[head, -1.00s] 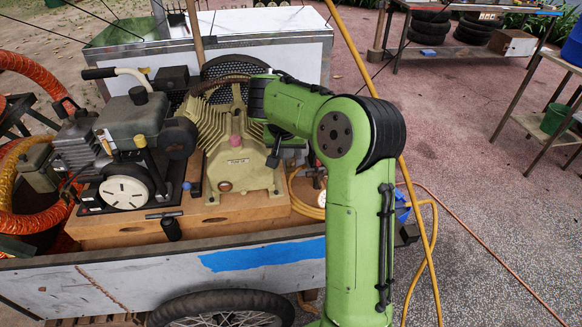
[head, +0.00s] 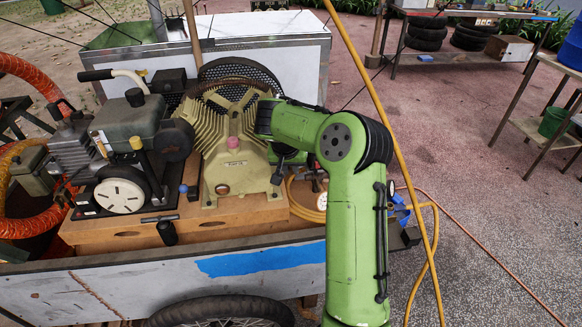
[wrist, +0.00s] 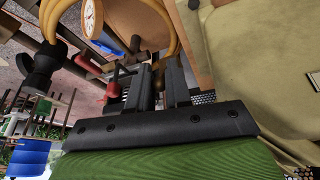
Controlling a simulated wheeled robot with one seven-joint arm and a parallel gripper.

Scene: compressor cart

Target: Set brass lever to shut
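My gripper (head: 279,172) is beside the right flank of the cream compressor (head: 232,165), low behind my green arm, and its fingers are mostly hidden in the head view. In the wrist view my gripper (wrist: 158,82) has its two dark fingers apart, with a gap between them. A red part (wrist: 112,91) shows just left of the left finger. I cannot pick out the brass lever for certain, nor its position. I see nothing clearly held.
A round gauge (wrist: 92,18) and a yellow hose (wrist: 50,18) lie near the fittings. The compressor stands on a wooden board (head: 120,236) on the cart, with an engine (head: 130,130) to its left.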

